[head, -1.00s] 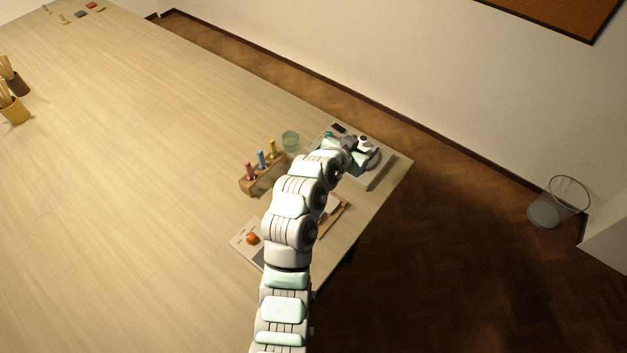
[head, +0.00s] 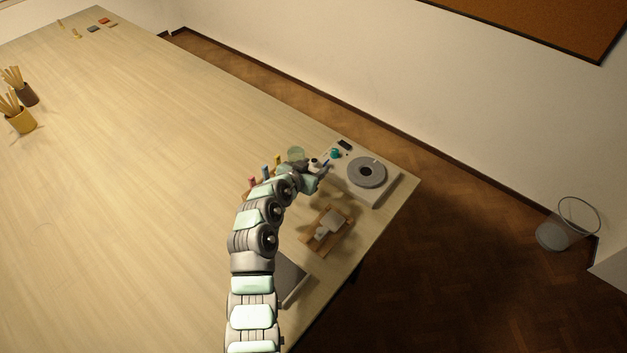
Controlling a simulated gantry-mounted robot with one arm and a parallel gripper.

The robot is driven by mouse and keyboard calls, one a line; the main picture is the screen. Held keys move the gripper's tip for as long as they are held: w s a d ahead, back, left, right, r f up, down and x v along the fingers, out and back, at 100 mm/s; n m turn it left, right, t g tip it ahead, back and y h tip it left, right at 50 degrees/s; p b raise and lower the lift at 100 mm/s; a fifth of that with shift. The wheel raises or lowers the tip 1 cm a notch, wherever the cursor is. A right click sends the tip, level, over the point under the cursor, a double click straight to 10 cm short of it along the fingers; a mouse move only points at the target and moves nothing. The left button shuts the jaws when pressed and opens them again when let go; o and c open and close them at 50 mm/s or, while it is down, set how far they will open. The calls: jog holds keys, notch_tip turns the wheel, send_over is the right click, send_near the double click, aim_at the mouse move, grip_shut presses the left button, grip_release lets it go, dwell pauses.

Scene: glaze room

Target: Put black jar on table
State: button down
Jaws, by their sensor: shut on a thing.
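My gripper (head: 309,170) is at the end of my arm, left of the grey wheel and just in front of the green glass. It is shut on what looks like the black jar (head: 314,162), a small dark thing with a pale top, mostly hidden by the fingers. From this angle I cannot tell whether the jar touches the table (head: 150,180) or hangs above it. The table is a long pale wooden top.
A white device with a grey round wheel (head: 366,173) stands at the right corner. A green glass (head: 295,154), bottles (head: 265,171) and a wooden stand (head: 327,231) are near my arm. Brush pots (head: 20,121) stand far left. The table's middle is clear.

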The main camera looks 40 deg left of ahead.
jog(key=shift+f, duration=3.25)
jog(key=shift+f+b, duration=0.2)
jog(key=shift+b, duration=0.1)
jog(key=c, duration=0.6)
grip_release()
jog(key=shift+r, duration=0.1)
jog(key=shift+r+p, duration=0.2)
jog(key=shift+p, duration=0.2)
jog(key=shift+s+r, duration=0.15)
jog(key=shift+s, duration=0.05)
jog(key=v, duration=0.9)
jog(key=shift+s+b, duration=0.35)
jog(key=shift+s, duration=0.1)
jog(key=shift+v, duration=0.8)
jog(key=shift+w+d, duration=0.1)
jog(key=shift+d, duration=0.05)
